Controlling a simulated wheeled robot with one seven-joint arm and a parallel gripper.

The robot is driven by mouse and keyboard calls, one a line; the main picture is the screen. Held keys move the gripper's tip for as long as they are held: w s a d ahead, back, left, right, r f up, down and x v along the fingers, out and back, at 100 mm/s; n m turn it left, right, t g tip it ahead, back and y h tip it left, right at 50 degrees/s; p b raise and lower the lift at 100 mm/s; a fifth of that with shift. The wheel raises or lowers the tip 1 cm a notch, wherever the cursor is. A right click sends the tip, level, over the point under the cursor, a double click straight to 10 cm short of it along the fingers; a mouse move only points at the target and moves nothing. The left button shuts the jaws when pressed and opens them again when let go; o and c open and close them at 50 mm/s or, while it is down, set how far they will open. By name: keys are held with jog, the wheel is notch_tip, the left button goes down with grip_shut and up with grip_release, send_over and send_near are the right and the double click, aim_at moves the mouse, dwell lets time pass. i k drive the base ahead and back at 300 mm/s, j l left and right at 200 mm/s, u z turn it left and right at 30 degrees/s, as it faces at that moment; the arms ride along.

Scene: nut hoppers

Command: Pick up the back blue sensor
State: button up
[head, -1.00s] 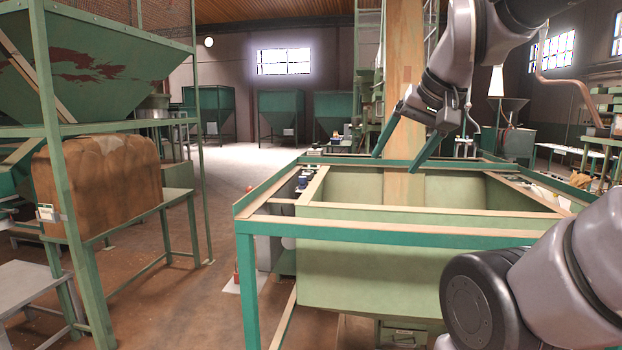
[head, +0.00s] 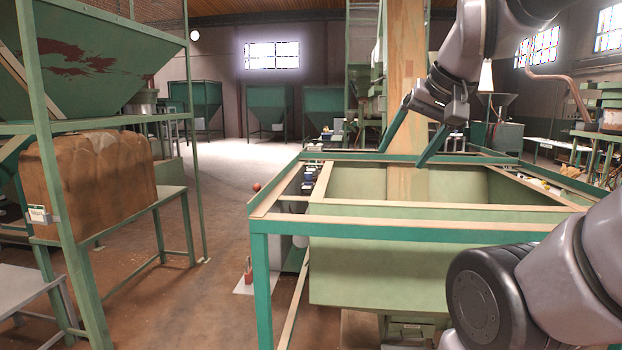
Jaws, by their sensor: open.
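Small dark and blue items (head: 308,181) sit at the left side of the green hopper (head: 350,270), by its wooden rim. They are too small and partly hidden for me to tell which one is the back blue sensor. My gripper (head: 402,158) is open and empty, its two long green-tinted fingers spread and pointing down to the left. In the picture it shows over the back rim of the hopper, right of the small items and clearly apart from them.
A wooden post (head: 404,90) rises behind the hopper. At left stand a green frame with a raised hopper (head: 95,70) and a brown sack-like block (head: 95,185) on a table. A small red ball (head: 256,187) shows near the hopper's left corner. Open floor (head: 215,225) lies between.

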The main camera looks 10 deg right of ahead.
aim_at(308, 176)
jog(key=i+j, duration=0.25)
jog(key=i, duration=0.2)
jog(key=i+j+z, duration=0.1)
jog(key=i+j, duration=0.15)
jog(key=i, duration=0.2)
